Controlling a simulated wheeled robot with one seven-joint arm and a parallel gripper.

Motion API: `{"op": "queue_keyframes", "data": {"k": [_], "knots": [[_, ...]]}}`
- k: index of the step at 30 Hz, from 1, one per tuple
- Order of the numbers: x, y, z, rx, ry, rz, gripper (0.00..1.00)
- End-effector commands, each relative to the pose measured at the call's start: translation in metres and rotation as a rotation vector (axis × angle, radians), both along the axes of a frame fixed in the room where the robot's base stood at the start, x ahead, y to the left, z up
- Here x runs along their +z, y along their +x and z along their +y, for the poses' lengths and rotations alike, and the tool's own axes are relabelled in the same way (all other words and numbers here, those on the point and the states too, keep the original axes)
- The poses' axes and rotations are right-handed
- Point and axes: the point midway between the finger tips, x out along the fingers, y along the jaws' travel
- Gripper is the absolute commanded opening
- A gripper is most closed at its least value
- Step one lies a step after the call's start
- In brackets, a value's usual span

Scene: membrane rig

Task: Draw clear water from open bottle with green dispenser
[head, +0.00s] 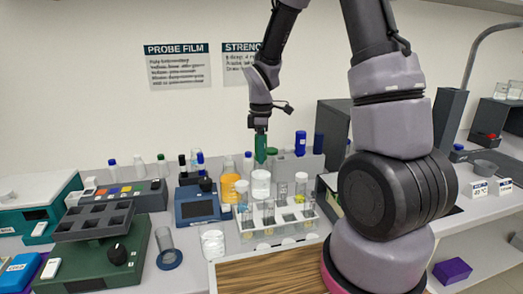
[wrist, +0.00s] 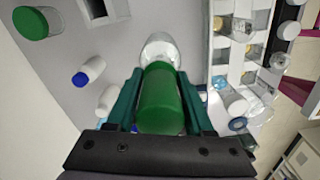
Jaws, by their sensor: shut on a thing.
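My gripper (head: 261,134) points down over the back of the bench and is shut on the green dispenser (head: 260,150). In the wrist view the dispenser (wrist: 158,98) is a green cylinder between the two dark green fingers of my gripper (wrist: 160,100). Directly below it stands an open clear bottle (head: 261,186) with a whitish body; its round rim (wrist: 158,48) shows past the dispenser's end in the wrist view. The dispenser's tip is hidden in the wrist view, so I cannot tell whether it is inside the bottle's mouth.
A bottle of orange liquid (head: 230,187) stands left of the clear bottle. A white rack (head: 265,234) with several vials is in front. Several capped bottles stand around, including a blue-capped one (wrist: 88,72).

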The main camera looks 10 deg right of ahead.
Motion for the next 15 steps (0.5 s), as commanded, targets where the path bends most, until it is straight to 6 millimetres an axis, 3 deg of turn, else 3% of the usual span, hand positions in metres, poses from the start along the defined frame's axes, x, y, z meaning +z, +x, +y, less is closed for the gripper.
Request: {"op": "queue_keyframes", "data": {"k": [15], "knots": [[-0.02,-0.004,-0.001,0.001,-0.003,0.013,0.0]]}}
